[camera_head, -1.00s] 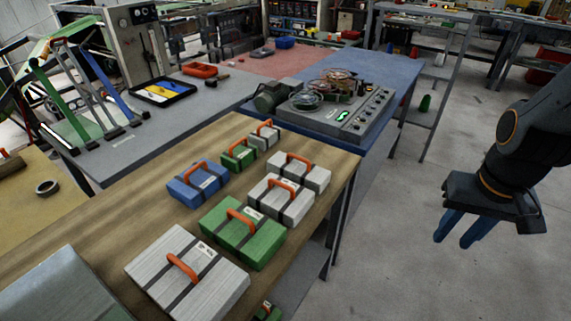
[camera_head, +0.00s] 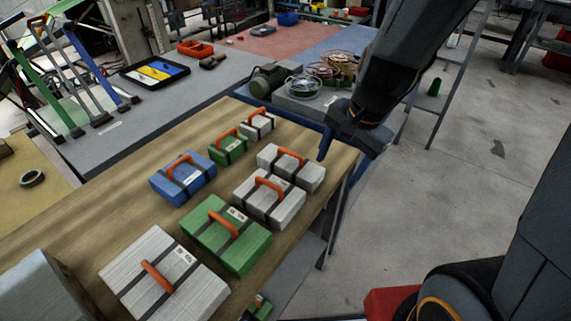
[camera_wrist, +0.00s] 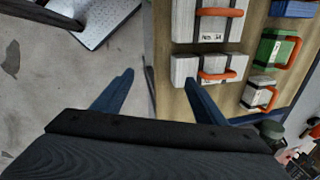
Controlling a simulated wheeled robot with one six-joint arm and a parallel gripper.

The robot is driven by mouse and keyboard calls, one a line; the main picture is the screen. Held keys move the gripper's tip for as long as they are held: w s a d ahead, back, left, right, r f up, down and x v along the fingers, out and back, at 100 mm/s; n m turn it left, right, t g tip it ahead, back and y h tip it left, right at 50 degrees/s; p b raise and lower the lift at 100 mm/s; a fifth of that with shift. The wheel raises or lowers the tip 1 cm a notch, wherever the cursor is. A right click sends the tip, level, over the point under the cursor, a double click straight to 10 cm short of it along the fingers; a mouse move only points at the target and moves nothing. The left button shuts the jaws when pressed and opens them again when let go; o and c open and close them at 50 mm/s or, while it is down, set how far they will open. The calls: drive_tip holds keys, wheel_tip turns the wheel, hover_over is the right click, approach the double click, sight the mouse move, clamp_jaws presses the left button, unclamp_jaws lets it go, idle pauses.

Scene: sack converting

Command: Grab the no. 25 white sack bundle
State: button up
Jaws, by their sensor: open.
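Several white sack bundles with dark straps and orange handles lie on the wooden table: a large one (camera_head: 140,266) at the front, a middle one (camera_head: 288,210), a farther one (camera_head: 311,178) near the right edge, and a small one (camera_head: 268,127) at the back. Their numbers are too small to read surely in the head view. My gripper (camera_head: 325,150) is open and empty, just beyond the farther white bundle, above the table's right end. In the wrist view, my gripper (camera_wrist: 157,88) has its fingers apart, with that bundle (camera_wrist: 236,67) beside the right finger and the middle one (camera_wrist: 184,20) beyond.
A large green bundle (camera_head: 245,258), a small green bundle (camera_head: 238,152) and a blue bundle (camera_head: 202,190) share the wooden table (camera_head: 85,215). A grey bench (camera_head: 195,90) and a blue bench with a machine (camera_head: 300,105) stand behind. Open floor (camera_head: 425,215) lies to the right.

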sight(293, 163)
drive_tip(key=w+a+m, duration=0.2)
drive_tip(key=m, duration=0.3)
drive_tip(key=w+a+f+m+y, duration=0.1)
drive_tip(key=w+a+m, duration=0.1)
drive_tip(key=w+m, duration=0.1)
drive_tip(key=w+a+f+m+t+y, duration=0.1)
drive_tip(key=w+a+m, duration=0.1)
drive_tip(key=m, duration=0.4)
drive_tip(key=shift+w+a+f+m+p, duration=0.1)
drive_tip(key=shift+w+a+m+p, duration=0.15)
drive_tip(key=shift+a, duration=0.25)
drive_tip(key=shift+w+a+f+m, duration=0.1)
drive_tip(key=shift+w+a+m, duration=0.1)
drive_tip(key=shift+m, duration=0.35)
drive_tip(key=shift+w+a+f, duration=0.1)
drive_tip(key=shift+w+f, duration=0.05)
drive_tip(key=shift+f, duration=0.15)
drive_tip(key=shift+m, duration=0.3)
drive_tip(key=shift+w+b+x, duration=0.2)
drive_tip(key=shift+b+x, duration=0.75)
drive_tip(key=shift+x, duration=2.65)
drive_tip(key=shift+r, duration=0.1)
drive_tip(key=shift+c, duration=0.5)
drive_tip(key=c, duration=0.8)
